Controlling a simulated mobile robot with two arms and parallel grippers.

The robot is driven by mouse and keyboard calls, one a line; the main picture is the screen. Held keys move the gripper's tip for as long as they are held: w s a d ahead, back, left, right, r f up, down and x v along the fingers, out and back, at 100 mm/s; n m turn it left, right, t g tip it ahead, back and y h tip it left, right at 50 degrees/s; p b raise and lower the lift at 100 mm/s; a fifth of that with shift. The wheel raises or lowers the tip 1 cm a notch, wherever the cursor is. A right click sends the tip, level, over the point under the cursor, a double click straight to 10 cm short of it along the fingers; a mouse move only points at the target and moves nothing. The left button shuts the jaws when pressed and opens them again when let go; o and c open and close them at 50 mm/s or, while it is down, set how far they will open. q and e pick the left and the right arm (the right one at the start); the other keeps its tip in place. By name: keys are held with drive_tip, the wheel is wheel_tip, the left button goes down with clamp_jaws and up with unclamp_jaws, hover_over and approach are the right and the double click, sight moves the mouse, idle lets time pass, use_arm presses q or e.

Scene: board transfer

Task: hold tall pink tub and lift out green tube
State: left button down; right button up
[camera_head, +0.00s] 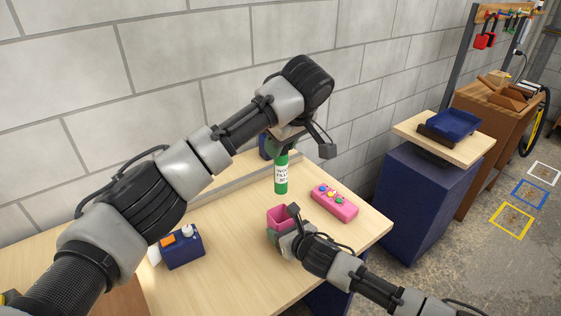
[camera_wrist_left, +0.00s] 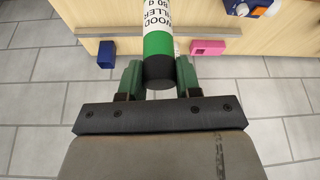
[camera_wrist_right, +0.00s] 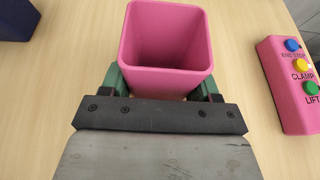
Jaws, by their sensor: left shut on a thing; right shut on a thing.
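The green tube (camera_head: 281,176), with a white label and a black end, hangs upright in the head view, above the table. My left gripper (camera_head: 282,143) is shut on its upper end. In the left wrist view the tube (camera_wrist_left: 158,45) sits between the fingers (camera_wrist_left: 159,77). The tall pink tub (camera_head: 278,218) stands on the table below the tube and looks empty in the right wrist view (camera_wrist_right: 167,82). My right gripper (camera_head: 290,236) is shut on the tub's near side, its fingers (camera_wrist_right: 165,85) partly hidden behind the tub.
A pink button box (camera_head: 335,203) lies right of the tub. A blue box with an orange patch (camera_head: 183,249) stands at the left on the wooden table (camera_head: 225,225). A blue cabinet (camera_head: 425,200) stands beyond the table's right edge.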

idle(0.3)
drive_tip(key=o, duration=1)
